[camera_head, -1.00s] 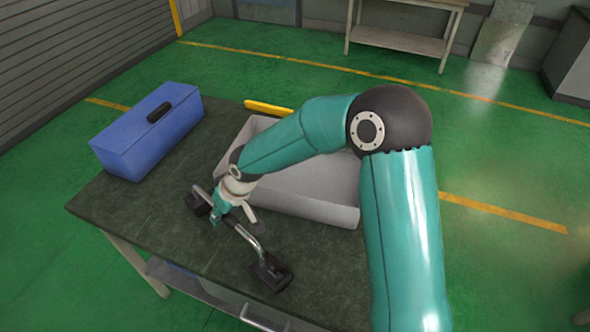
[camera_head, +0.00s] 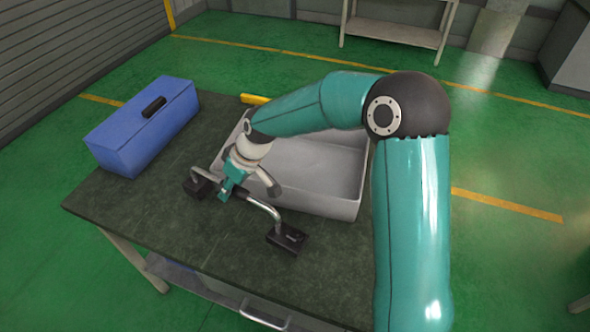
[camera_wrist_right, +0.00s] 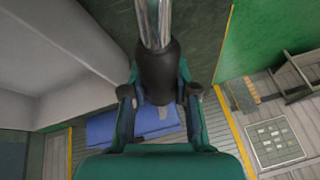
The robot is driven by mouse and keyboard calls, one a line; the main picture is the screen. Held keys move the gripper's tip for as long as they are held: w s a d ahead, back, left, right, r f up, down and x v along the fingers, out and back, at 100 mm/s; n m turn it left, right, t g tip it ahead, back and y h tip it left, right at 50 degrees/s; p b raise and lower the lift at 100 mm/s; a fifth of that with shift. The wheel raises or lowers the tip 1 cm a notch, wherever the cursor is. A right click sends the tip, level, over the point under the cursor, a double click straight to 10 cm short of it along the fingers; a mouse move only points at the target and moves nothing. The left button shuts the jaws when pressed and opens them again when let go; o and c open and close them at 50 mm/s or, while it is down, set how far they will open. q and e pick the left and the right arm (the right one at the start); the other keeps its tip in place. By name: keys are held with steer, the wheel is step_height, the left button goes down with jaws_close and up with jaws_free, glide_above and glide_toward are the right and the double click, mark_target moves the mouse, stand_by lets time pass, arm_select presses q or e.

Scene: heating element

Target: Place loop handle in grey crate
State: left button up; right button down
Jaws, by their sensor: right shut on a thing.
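The loop handle is a shiny metal bar with black block ends (camera_head: 264,208). It lies in front of the grey crate (camera_head: 325,207) in the head view. My right gripper (camera_head: 231,186) is shut on its middle part. In the right wrist view, the fingers (camera_wrist_right: 160,98) close on a dark grip of the handle (camera_wrist_right: 157,68), with the metal bar running out beyond it. The handle appears to be held above the table, near the crate's front left wall. The crate's visible inside is empty; my arm hides part of it. My left gripper is not in view.
A blue toolbox (camera_head: 140,130) stands at the table's left back. A yellow thing (camera_head: 254,99) shows behind the crate. The dark table (camera_head: 150,215) is clear at front left. A shelf bench stands on the floor far behind.

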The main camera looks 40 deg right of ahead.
steer(key=d+r+n+g+b, duration=0.1)
steer(key=d+r+n+b, duration=0.2)
steer(key=d+r, duration=1.3)
step_height(320, 180, down, 20)
steer(key=b, duration=0.2)
steer(key=shift+w+y, duration=0.4)
steer(key=shift+w, duration=0.05)
steer(key=shift+a, duration=0.1)
steer(key=c, duration=0.9)
jaws_free()
